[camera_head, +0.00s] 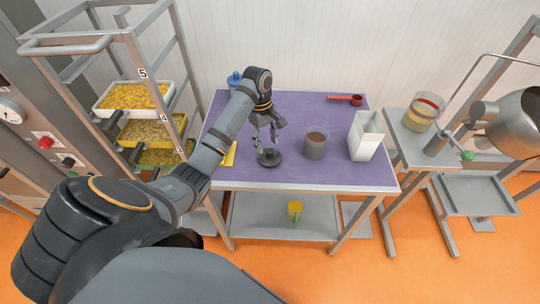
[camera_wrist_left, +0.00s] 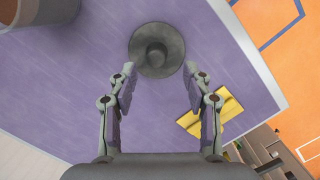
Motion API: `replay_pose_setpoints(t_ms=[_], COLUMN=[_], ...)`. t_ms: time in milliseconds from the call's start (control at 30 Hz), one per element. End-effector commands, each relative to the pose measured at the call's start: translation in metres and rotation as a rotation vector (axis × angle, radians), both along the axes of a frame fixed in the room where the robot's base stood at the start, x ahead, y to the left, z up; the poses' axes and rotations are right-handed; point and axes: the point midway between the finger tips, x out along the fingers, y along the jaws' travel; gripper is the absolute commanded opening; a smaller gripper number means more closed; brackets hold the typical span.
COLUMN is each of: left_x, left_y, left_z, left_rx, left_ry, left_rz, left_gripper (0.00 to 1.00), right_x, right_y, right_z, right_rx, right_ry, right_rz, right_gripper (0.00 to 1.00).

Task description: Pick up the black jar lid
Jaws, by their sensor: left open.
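The black jar lid (camera_head: 269,157) lies flat on the purple table top (camera_head: 240,118), with its round knob facing up. It also shows in the left wrist view (camera_wrist_left: 157,50), just beyond the fingertips. My left gripper (camera_head: 264,142) points down right over the lid in the head view. In the left wrist view its fingers (camera_wrist_left: 159,70) are spread apart, with nothing between them, and the lid lies centred ahead of them. My right gripper is not seen.
A jar with dark contents (camera_head: 316,143) stands right of the lid. A white carton (camera_head: 365,136) stands farther right, and a red scoop (camera_head: 346,99) lies at the back. A yellow item (camera_wrist_left: 210,112) lies left of the lid. A blue-topped container (camera_head: 234,80) stands at the back left.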

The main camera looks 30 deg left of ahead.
Motion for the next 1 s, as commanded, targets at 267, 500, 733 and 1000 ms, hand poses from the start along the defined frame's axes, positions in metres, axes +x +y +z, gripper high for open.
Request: replay_pose_setpoints(t_ms=[267,500,733,1000], left_x=[0.004,0.003,0.003,0.003], left_y=[-0.008,-0.012,-0.011,-0.011], left_z=[-0.027,-0.049,-0.049,-0.049], left_rx=[-0.002,0.002,0.002,0.002], left_ry=[0.0,-0.002,-0.002,-0.002], left_rz=[0.0,-0.001,-0.001,-0.001], left_gripper=[0.5,0.5,0.37,0.01], right_x=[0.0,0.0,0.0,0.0], right_y=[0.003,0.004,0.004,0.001], right_z=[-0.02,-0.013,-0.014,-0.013], right_rx=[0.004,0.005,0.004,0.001], right_ry=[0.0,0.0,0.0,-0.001], right_rz=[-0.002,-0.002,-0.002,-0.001], right_gripper=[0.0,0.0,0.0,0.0])
